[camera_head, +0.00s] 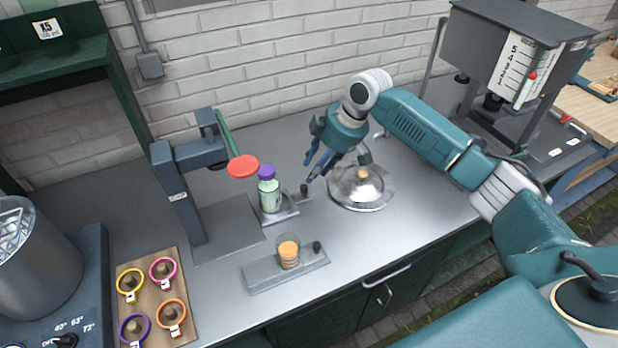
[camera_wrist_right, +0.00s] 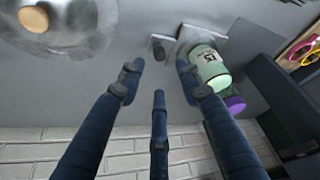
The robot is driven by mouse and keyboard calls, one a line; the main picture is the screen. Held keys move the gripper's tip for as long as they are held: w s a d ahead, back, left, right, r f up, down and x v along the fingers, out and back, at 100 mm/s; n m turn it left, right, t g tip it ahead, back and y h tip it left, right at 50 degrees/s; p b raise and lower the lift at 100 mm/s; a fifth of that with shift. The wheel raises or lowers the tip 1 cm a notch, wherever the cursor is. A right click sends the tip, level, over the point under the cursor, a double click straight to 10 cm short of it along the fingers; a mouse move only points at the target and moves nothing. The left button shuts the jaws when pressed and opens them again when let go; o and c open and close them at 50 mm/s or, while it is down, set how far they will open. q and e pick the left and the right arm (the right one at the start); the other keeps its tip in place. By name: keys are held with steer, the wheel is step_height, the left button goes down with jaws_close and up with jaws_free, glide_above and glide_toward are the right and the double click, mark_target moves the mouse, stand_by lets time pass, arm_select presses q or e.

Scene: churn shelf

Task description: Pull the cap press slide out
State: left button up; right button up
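The cap press (camera_head: 180,200) is a dark grey frame with a green lever and a red disc (camera_head: 243,166). Beside its base, a small grey slide (camera_head: 284,216) with a black knob (camera_head: 304,189) bears a green bottle (camera_head: 270,196) with a purple cap. My right gripper (camera_head: 316,168) is open and empty, its fingers pointing down just above and right of the knob. In the wrist view the open fingers (camera_wrist_right: 160,78) frame the knob (camera_wrist_right: 159,52), with the bottle (camera_wrist_right: 209,69) to the right. Contact with the knob cannot be told. My left gripper is not in view.
A domed metal lid (camera_head: 361,187) lies close to the right of my gripper. A second grey slide (camera_head: 262,279) with an orange-filled glass (camera_head: 288,252) sits nearer the front edge. A board (camera_head: 150,300) with coloured rings is at the left. The counter's front right is clear.

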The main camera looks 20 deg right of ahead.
steer(key=shift+v, duration=2.15)
